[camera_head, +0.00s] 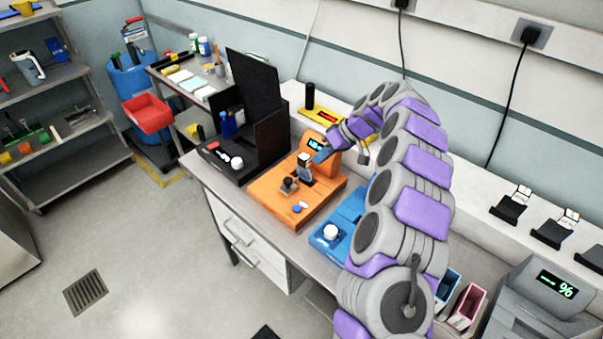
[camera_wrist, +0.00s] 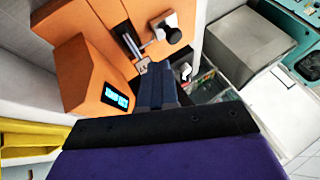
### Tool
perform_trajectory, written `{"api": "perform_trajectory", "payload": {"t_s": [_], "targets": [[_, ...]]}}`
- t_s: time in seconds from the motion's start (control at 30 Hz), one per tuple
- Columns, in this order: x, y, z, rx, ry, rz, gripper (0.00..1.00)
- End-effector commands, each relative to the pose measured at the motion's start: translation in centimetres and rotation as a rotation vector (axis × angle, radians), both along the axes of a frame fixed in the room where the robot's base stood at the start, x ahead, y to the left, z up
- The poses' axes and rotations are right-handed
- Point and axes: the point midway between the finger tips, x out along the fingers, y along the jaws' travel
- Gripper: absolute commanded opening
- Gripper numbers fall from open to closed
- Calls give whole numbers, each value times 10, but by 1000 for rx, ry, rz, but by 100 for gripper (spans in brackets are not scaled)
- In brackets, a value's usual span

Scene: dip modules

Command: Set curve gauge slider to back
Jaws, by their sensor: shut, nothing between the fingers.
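The orange module (camera_head: 290,207) sits on the workbench, with a lit display (camera_head: 315,145) on its raised back part. A dark slot with a small grey and dark handle (camera_head: 288,185) lies on its top. In the wrist view the slot (camera_wrist: 128,42), a metallic piece and a dark round knob (camera_wrist: 172,35) show. A small light block with a dark mark (camera_head: 304,160) stands near the display. My gripper (camera_head: 320,156) is over the back of the module. Its fingers (camera_wrist: 157,85) are shut and empty, close to the metallic piece; I cannot tell if they touch.
A black module (camera_head: 240,160) with a tall panel stands to the left, and a blue module (camera_head: 342,225) to the right. My arm covers the bench on the right. The floor in front is clear.

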Motion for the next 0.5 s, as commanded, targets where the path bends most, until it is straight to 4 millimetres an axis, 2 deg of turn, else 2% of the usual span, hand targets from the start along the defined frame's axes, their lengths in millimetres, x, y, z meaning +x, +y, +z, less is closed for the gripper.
{"api": "perform_trajectory", "payload": {"t_s": [0.27,0.5], "targets": [[0,2,-2,0,1,1,0],[0,21,-28,0,3,3,0]]}}
